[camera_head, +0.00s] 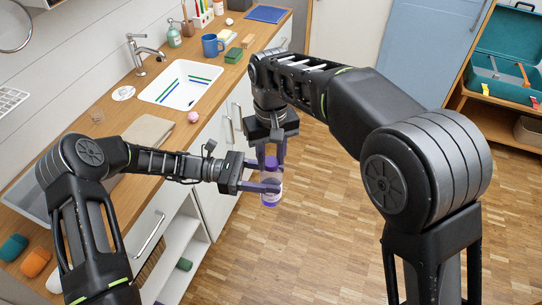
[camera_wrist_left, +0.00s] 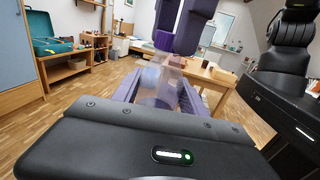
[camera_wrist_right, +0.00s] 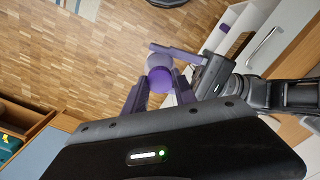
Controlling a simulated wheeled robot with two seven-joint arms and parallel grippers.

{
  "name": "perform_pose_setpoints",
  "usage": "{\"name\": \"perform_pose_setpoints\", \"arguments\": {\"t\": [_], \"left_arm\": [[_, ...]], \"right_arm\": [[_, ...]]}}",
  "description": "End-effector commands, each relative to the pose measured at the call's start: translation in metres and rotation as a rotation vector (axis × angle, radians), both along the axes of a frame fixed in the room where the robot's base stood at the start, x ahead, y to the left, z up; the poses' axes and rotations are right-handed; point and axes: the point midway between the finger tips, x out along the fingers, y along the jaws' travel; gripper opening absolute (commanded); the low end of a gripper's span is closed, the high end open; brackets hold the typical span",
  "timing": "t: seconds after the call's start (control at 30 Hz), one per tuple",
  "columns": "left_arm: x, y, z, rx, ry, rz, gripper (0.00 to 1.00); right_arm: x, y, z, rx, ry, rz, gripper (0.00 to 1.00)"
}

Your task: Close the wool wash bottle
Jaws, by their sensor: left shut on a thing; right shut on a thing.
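The wool wash bottle (camera_head: 271,188) is a clear bottle with a purple lower part, held upright in mid-air in front of the counter. My left gripper (camera_head: 264,187) is shut around its body, which also shows in the left wrist view (camera_wrist_left: 158,85). The purple cap (camera_head: 271,162) is at the bottle's top. My right gripper (camera_head: 269,157) points down from above and is shut on the cap, seen from above in the right wrist view (camera_wrist_right: 159,77). Whether the cap sits fully on the neck is hidden by the fingers.
The wooden counter (camera_head: 118,205) with a sink (camera_head: 180,84), blue mug (camera_head: 212,45) and pink ball (camera_head: 194,117) lies left of and behind the bottle. White drawers and an open shelf are below it. The wooden floor (camera_head: 330,230) is clear.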

Motion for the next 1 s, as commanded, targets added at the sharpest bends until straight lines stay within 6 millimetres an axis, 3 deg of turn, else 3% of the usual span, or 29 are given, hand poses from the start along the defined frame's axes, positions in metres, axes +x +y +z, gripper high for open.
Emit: {"name": "perform_pose_setpoints", "arguments": {"t": [0.13,0.3,0.33,0.6,1.0], "left_arm": [[-0.0005,-0.0005,0.0004,-0.001,-0.001,-0.002,0.0],[-0.0006,-0.0006,0.0004,-0.001,-0.001,-0.002,0.0],[-0.0006,-0.0006,0.0005,-0.001,-0.001,-0.002,0.0],[-0.0003,-0.0004,0.0005,-0.001,-0.001,-0.001,0.0],[-0.0001,-0.0003,0.0006,-0.001,-0.001,-0.001,0.0]], "right_arm": [[0.0005,0.0004,0.0001,0.001,-0.001,-0.317,0.0],[0.0006,0.0004,0.0002,0.002,-0.001,-0.333,0.0],[0.0006,0.0004,0.0002,0.001,-0.001,-0.332,0.35],[0.0003,0.0003,0.0,0.001,0.0,-0.33,0.57],[0.0003,0.0003,0.0064,0.001,0.0,-0.33,0.58]]}}
